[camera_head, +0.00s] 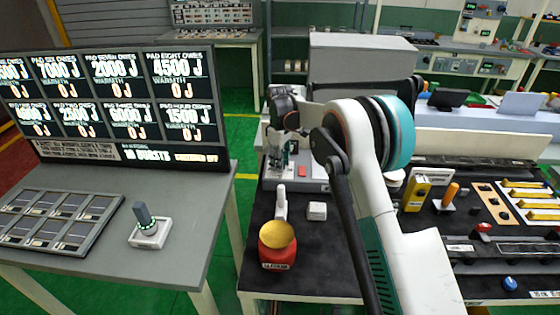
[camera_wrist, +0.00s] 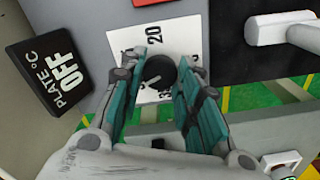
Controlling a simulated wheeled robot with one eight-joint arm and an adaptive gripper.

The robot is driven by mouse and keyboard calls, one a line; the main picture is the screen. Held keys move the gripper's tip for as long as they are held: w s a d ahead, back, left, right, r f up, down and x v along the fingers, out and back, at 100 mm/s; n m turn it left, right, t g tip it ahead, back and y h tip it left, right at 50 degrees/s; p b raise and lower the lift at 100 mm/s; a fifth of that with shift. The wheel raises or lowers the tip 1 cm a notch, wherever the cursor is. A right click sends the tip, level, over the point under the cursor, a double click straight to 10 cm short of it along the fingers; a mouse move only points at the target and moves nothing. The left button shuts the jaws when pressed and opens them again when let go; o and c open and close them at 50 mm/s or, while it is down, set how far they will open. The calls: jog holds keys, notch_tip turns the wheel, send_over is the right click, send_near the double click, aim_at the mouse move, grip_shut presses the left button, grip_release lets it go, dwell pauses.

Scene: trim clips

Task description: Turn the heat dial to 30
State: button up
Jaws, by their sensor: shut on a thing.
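The heat dial (camera_wrist: 158,72) is a dark round knob on a white scale plate (camera_wrist: 124,40) in the wrist view. A "20" reads on the scale beyond the knob; other marks near it are partly hidden by the fingers. My gripper (camera_wrist: 166,66) has its two teal fingers on either side of the knob, shut on it. Which way the knob points is not clear. A black sign (camera_wrist: 52,72) beside it reads "PLATE °C OFF". In the head view my gripper (camera_head: 279,150) is down at the grey and white device (camera_head: 312,172), and the dial is hidden there.
A red pot with a yellow top (camera_head: 278,243) and a small white block (camera_head: 317,211) stand on the dark bench in front. A display panel (camera_head: 115,100) and a joystick (camera_head: 148,228) are on the left table. A yellow box (camera_head: 416,190) stands to the right.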

jog(key=shift+n, duration=0.6)
jog(key=o, duration=1.1)
jog(key=shift+c, duration=0.2)
jog(key=shift+r, duration=0.15)
notch_tip(320, 180, up, 12)
